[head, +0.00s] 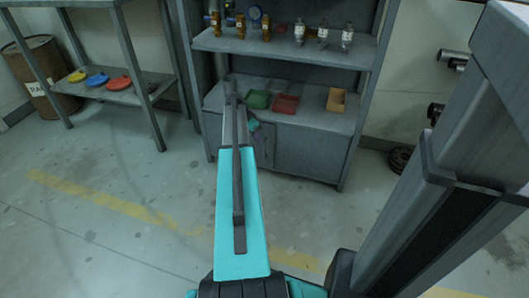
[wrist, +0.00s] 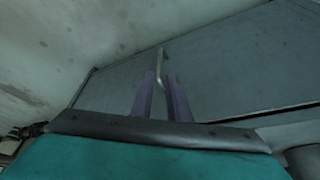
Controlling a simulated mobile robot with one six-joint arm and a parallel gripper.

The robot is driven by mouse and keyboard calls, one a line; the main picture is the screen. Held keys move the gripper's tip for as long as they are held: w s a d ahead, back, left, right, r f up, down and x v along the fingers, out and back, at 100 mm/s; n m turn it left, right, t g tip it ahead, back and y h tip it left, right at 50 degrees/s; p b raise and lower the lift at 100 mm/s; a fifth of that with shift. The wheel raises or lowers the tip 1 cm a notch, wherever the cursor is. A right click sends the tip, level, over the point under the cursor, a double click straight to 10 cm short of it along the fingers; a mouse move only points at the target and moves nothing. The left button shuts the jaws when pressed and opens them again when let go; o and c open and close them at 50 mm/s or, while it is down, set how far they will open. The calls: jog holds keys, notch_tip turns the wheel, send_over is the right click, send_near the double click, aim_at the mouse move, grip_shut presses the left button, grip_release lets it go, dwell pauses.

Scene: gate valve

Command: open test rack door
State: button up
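The test rack is a grey unit with a lower cabinet; its grey door front (head: 310,150) shows in the head view, partly hidden by my arm, and looks closed. In the wrist view, the grey door panel (wrist: 240,75) fills the upper right, and a thin metal bar handle (wrist: 160,62) stands out near a panel seam. My gripper (wrist: 161,82) has its two purple-grey fingers apart, one on each side of the handle's lower part. I cannot tell whether either finger touches it.
On the cabinet top sit a green bin (head: 258,99), a red bin (head: 286,104) and a tan bin (head: 336,100). A side table (head: 115,92) with coloured discs and a barrel (head: 40,70) are at left. The floor before the cabinet is clear.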

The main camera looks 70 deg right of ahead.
jog(key=b+x, duration=0.4)
jog(key=x, duration=0.9)
jog(key=shift+f, duration=0.2)
grip_shut()
dwell(1.1)
